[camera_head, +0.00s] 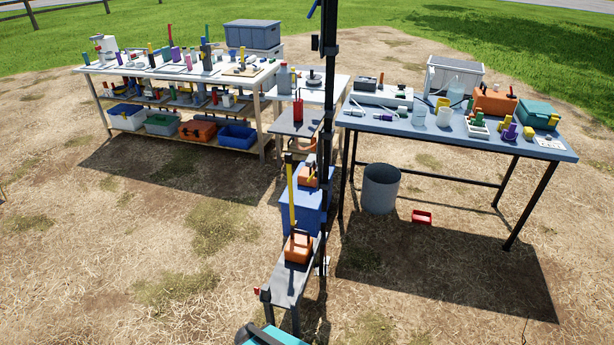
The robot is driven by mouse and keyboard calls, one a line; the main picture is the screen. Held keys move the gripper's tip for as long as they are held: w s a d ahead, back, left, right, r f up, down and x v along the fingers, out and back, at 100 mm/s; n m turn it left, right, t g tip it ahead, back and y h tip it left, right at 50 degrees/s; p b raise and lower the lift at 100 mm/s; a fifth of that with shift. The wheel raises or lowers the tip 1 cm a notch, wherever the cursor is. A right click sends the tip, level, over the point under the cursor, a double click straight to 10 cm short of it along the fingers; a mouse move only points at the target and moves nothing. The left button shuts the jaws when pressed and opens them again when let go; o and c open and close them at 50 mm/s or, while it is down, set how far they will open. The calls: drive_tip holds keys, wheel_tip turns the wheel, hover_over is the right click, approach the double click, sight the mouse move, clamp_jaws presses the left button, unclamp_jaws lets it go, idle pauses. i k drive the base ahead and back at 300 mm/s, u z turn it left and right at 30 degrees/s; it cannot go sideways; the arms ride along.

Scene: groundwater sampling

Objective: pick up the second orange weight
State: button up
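One orange weight (299,251) sits on a narrow grey bench (283,286) in the lower middle. A tall yellow rod with a dark top (291,195) rises at its left side. Another orange block (306,178), which looks like a similar weight, sits farther back on a blue box (302,212). I cannot tell which of the two is the second weight. I cannot make out my gripper in this view.
A grey-blue table (455,137) crowded with containers stands right, with a grey bin (380,188) and a red tray (422,217) near it. A loaded shelved bench (180,72) stands back left. A small table (297,124) holds a red item. Open dry ground lies left.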

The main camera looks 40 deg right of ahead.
sight(305, 173)
drive_tip(key=u, duration=0.25)
drive_tip(key=k, duration=0.9)
drive_tip(key=u, duration=0.6)
drive_tip(key=k, duration=0.5)
drive_tip(key=u, duration=0.05)
drive_tip(key=i, duration=1.85)
drive_tip(key=z, duration=0.3)
drive_tip(key=i, duration=1.6)
drive_tip(key=z, duration=0.15)
